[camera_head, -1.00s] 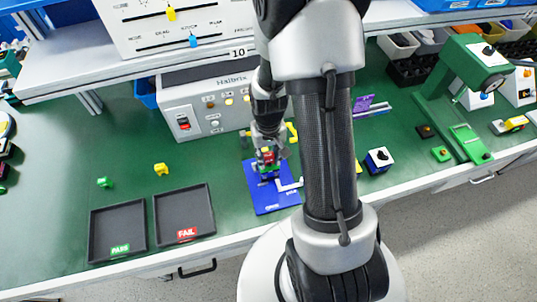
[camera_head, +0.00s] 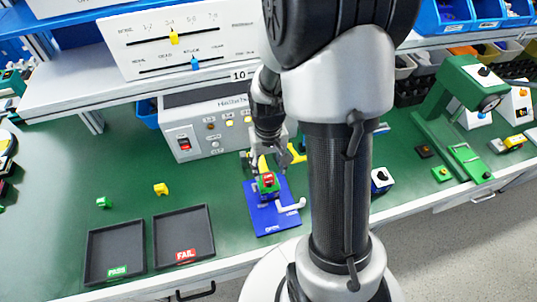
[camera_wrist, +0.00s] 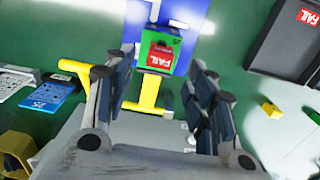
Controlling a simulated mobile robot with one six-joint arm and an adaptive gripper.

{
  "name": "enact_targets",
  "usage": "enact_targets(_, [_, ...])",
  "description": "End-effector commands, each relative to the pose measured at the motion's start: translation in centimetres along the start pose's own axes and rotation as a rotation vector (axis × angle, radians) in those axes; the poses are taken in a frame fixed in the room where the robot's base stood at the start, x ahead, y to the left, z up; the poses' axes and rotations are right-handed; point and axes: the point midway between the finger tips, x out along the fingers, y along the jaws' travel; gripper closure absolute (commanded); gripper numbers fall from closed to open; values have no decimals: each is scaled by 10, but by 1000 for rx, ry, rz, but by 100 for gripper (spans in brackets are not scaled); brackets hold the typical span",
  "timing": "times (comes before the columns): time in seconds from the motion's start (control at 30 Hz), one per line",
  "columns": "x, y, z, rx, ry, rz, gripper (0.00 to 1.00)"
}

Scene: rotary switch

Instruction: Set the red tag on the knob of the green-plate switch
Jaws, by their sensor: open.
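A red tag marked FAIL (camera_wrist: 160,56) sits on the upper face of a green block (camera_wrist: 148,38) in the wrist view. In the head view the red tag (camera_head: 268,180) and green block (camera_head: 262,191) stand on a blue base plate (camera_head: 262,222). I take the block for the green-plate switch; its knob cannot be made out.
A white crank (camera_head: 291,206) is on the base plate's right. Dark PASS (camera_head: 95,262) and FAIL (camera_head: 164,240) trays are at left, with small blocks behind. A grey instrument box (camera_head: 195,155) stands behind.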

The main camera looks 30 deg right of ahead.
Motion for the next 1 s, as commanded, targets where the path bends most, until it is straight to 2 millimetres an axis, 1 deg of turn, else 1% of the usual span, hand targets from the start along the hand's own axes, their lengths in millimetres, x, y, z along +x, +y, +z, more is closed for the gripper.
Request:
enact_targets(0.03, [-13, 0, -2, 0, 7, 0, 50])
enact_targets(0.1, [-26, 0, -1, 0, 5, 0, 50])
enact_targets(0.2, [-42, 0, -1, 0, 4, 0, 50])
enact_targets(0.3, [-52, 0, 0, 0, 2, 0, 50])
enact_targets(0.43, [-58, 0, 0, 0, 0, 0, 50])
enact_targets(0.8, [-60, 0, 0, 0, -1, 0, 50])
enact_targets(0.87, [-63, 0, 0, 0, -1, 0, 50])
enact_targets(1.0, [-78, 0, 0, 0, -1, 0, 50])
